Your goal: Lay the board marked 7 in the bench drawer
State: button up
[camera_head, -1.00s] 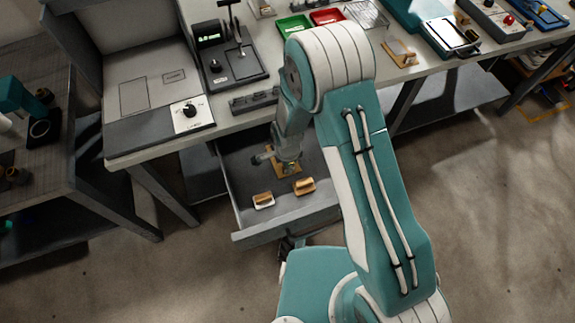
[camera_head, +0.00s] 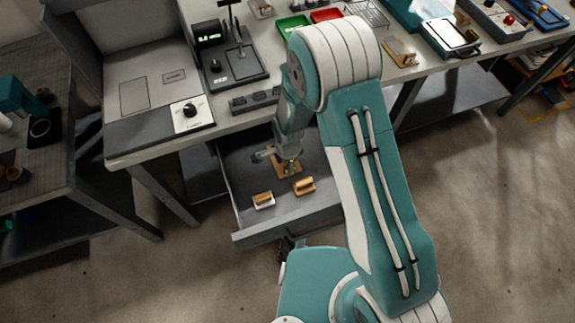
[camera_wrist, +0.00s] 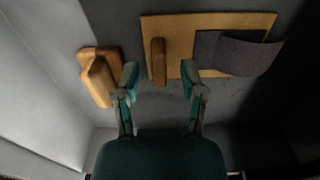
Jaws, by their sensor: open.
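A flat wooden board (camera_wrist: 178,28) lies on the floor of the open bench drawer (camera_head: 235,192). It has an upright wooden grip (camera_wrist: 158,62) and a dark grey flap at its right side in the wrist view. No number can be read on it. In the head view the board (camera_head: 285,173) is partly hidden by my wrist. My gripper (camera_wrist: 159,77) is open and empty. Its fingers stand on either side of the grip's line, apart from it, with the board just beyond the fingertips.
Two small wood-handled blocks, one pale-based (camera_head: 263,201) and one brown (camera_head: 304,186), lie in the drawer near its front. One block (camera_wrist: 98,78) is close to my left finger in the wrist view. The bench top (camera_head: 240,122) overhangs the drawer's back. Drawer walls are close around.

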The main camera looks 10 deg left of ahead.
jog(key=d+r+n+t, duration=0.15)
jog(key=d+r, duration=0.25)
jog(key=r, duration=0.6)
jog(key=d+r+n, duration=0.2)
jog(key=d+r, duration=0.2)
jog(key=r, duration=0.6)
jog(key=d+r+n+t, duration=0.15)
jog(key=d+r, duration=0.35)
jog(key=r, duration=0.5)
jog(key=s+d+r+n+t, duration=0.2)
jog(key=s+d+r+n, duration=0.4)
jog(key=s+d+r, duration=0.5)
jog(key=s, duration=0.3)
jog(key=shift+n+t, duration=0.3)
jog(key=shift+s, duration=0.1)
